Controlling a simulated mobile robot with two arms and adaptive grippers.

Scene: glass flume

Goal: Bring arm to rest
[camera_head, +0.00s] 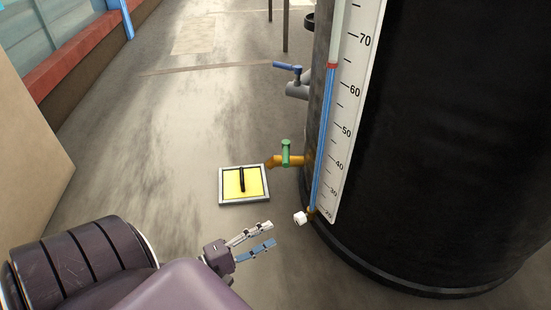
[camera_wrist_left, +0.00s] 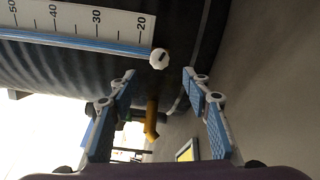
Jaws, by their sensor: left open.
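My left gripper (camera_head: 267,239) comes in from the lower left in the head view. It is open and empty, its two fingers apart. It is in front of the black tank (camera_head: 450,130), just left of the white knob (camera_head: 300,217) at the foot of the level gauge (camera_head: 345,110). In the left wrist view my left gripper (camera_wrist_left: 160,85) shows both fingers spread with nothing between their pads. The white knob (camera_wrist_left: 159,58) appears beyond the fingertips there. Whether the gripper touches anything is not shown, but a gap to the knob is visible. My right gripper is not in view.
A brass tap with a green handle (camera_head: 286,154) and a pipe with a blue lever (camera_head: 288,67) stick out from the tank. A yellow panel in a grey frame (camera_head: 232,198) lies on the floor. Open floor (camera_head: 150,120) stretches left of the tank.

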